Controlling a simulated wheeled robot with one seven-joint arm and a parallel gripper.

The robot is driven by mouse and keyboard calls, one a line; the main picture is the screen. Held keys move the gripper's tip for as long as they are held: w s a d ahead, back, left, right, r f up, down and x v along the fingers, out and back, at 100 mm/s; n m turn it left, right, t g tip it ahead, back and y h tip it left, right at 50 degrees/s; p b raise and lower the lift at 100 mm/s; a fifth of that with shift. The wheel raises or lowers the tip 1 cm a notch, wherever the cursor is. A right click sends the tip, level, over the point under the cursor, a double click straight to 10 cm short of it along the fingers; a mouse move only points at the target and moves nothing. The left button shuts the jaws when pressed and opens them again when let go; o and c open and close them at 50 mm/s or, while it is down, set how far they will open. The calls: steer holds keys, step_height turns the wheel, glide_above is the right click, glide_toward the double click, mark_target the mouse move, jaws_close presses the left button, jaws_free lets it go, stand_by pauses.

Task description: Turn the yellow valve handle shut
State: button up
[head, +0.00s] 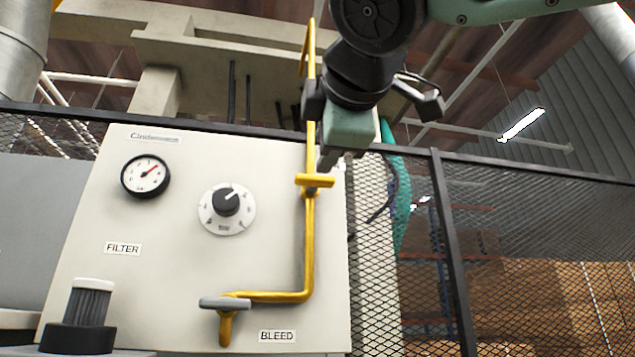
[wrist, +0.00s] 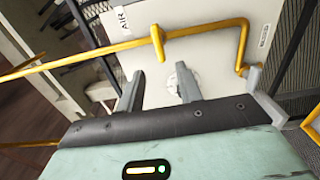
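The yellow valve handle (head: 315,181) sits on the upright yellow pipe (head: 309,240) at the right side of the pale panel. It lies crosswise to the pipe. It also shows in the wrist view (wrist: 158,43), again across the pipe. My gripper (head: 329,160) is just above the handle in the head view. In the wrist view my gripper (wrist: 160,70) has its two grey fingers apart with nothing held. The handle appears beyond the fingertips, not between them. The panel face shows past the fingers.
The panel (head: 165,270) carries a gauge (head: 145,176), a black knob (head: 226,202) and a grey lever (head: 224,303) beside the BLEED label (head: 277,336). A filter (head: 84,318) stands at lower left. A mesh fence (head: 540,230) lies behind and to the right.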

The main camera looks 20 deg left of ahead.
steer(key=b+v, duration=0.1)
steer(key=v, duration=0.5)
steer(key=shift+b, duration=0.3)
steer(key=shift+s, duration=0.1)
